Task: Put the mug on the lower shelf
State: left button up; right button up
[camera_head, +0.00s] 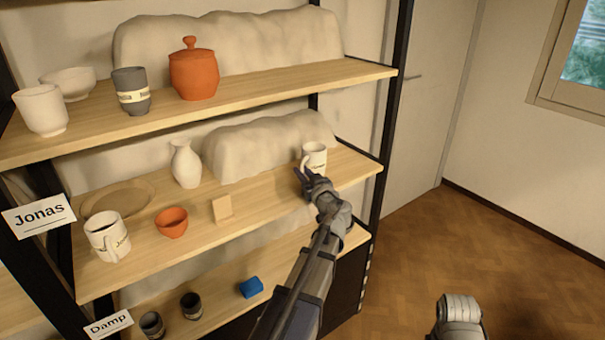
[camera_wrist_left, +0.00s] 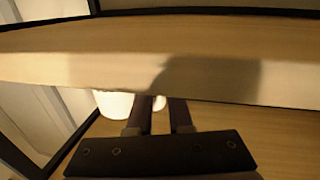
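A white mug (camera_head: 317,155) with dark lettering stands upright at the right end of the middle shelf (camera_head: 262,208), its handle turned left toward my gripper. My left gripper (camera_head: 303,176) is just in front of this handle, its two fingers apart. In the left wrist view, part of the white mug (camera_wrist_left: 114,104) shows left of the fingers, and a small white piece, likely the handle, shows between the fingertips (camera_wrist_left: 160,112). I cannot tell whether they touch it. A second lettered white mug (camera_head: 107,238) stands at the left of that shelf. My right gripper is out of view.
The lower shelf (camera_head: 222,306) holds two dark cups (camera_head: 191,305) and a blue block (camera_head: 251,287). The upper shelf's edge (camera_wrist_left: 100,75) is close above my left gripper. A red bowl (camera_head: 172,222), card (camera_head: 222,208) and white vase (camera_head: 186,164) share the middle shelf.

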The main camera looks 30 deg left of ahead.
pick_arm(q)
jog(key=o, duration=0.4)
jog(key=shift+c, duration=0.2)
jog(key=shift+r, duration=0.2)
jog(key=v, duration=1.2)
jog(key=shift+f, duration=0.1)
jog(key=s+d+f+m+g+h, duration=0.3)
jog(key=s+d+f, duration=0.1)
jog(key=d+f, duration=0.25)
jog(key=s+d+f+m+g+h, duration=0.25)
jog(key=s+d+f+h, duration=0.2)
jog(key=f, duration=0.35)
jog(key=s+d+f+m+g+h, duration=0.2)
jog(key=s+d+m, duration=0.3)
jog(key=d, duration=0.4)
jog(key=s+d+f+m+g+h, duration=0.2)
jog(key=s+d+f+m+h, duration=0.2)
jog(key=d, duration=0.5)
jog(key=s+f+m, duration=0.1)
jog(key=s, duration=0.1)
jog(key=shift+s+d+g, duration=0.15)
jog(key=shift+s+g, duration=0.1)
jog(key=shift+g, duration=0.1)
jog(key=shift+f, duration=0.1)
